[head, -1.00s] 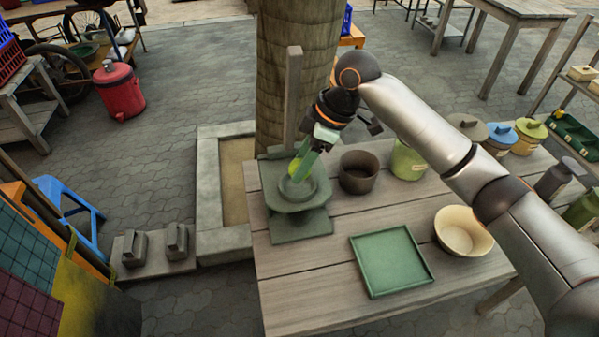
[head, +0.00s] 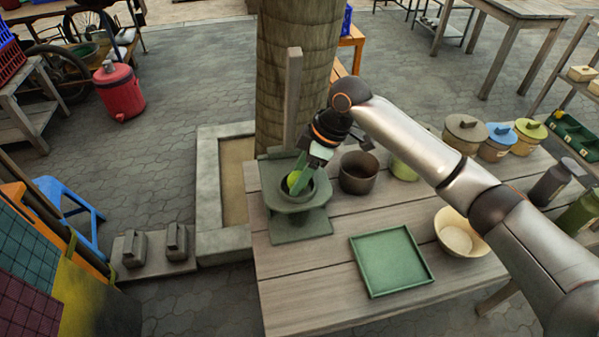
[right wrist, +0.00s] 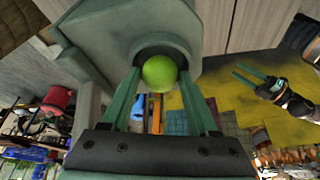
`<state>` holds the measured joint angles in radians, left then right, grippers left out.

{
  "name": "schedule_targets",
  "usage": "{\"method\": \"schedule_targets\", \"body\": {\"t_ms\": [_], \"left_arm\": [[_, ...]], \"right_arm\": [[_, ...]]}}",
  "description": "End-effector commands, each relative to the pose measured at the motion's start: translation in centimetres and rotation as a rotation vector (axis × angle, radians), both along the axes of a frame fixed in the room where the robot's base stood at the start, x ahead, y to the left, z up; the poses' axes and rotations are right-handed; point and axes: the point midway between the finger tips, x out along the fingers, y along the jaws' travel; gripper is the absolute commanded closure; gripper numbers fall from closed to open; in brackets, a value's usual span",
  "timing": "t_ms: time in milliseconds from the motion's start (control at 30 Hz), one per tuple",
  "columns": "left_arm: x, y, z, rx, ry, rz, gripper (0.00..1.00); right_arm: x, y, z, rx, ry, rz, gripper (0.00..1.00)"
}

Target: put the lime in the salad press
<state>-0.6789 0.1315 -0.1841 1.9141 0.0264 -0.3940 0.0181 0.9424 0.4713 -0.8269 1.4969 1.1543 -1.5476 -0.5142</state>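The round green lime (head: 293,179) is low inside the round bowl of the dark green salad press (head: 300,225), at the table's back left corner. My right gripper (head: 301,178) reaches down into the bowl with its green fingers around the lime. In the right wrist view the lime (right wrist: 159,72) sits between the fingertips of my right gripper (right wrist: 160,78), in front of the press's round opening. The fingers look shut on it. My left gripper (right wrist: 237,69) shows far off in the right wrist view, empty, its fingers apart; the head view does not show it.
An upright handle (head: 293,95) rises behind the press. A dark brown pot (head: 358,174) stands close right of it. A green tray (head: 391,262) and a cream bowl (head: 458,233) stand in front, and lidded jars (head: 497,142) at the right. The table's front left is clear.

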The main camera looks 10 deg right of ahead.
Motion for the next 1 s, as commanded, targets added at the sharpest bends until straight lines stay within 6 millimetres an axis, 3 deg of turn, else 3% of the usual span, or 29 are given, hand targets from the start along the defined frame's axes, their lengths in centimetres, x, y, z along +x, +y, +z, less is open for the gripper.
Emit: {"method": "schedule_targets", "body": {"t_ms": [100, 267, 700, 1000], "left_arm": [[0.0, 0.0, 0.0, 0.0, 0.0, 0.0, 0.5], [0.0, 0.0, -0.1, 0.0, 0.0, 0.0, 0.5], [0.0, 0.0, 0.4, 0.0, 0.0, 0.0, 0.5], [0.0, 0.0, 0.5, 0.0, 0.0, 0.0, 0.5]], "right_arm": [[0.0, 0.0, 0.0, 0.001, 0.001, 0.0, 0.18], [0.0, -0.2, 1.0, 0.001, -0.002, -0.001, 0.18], [-1.1, -3.4, 9.1, 0.001, -0.002, -0.001, 0.18], [-1.4, -4.3, 11.4, 0.001, 0.0, -0.001, 0.18]]}}
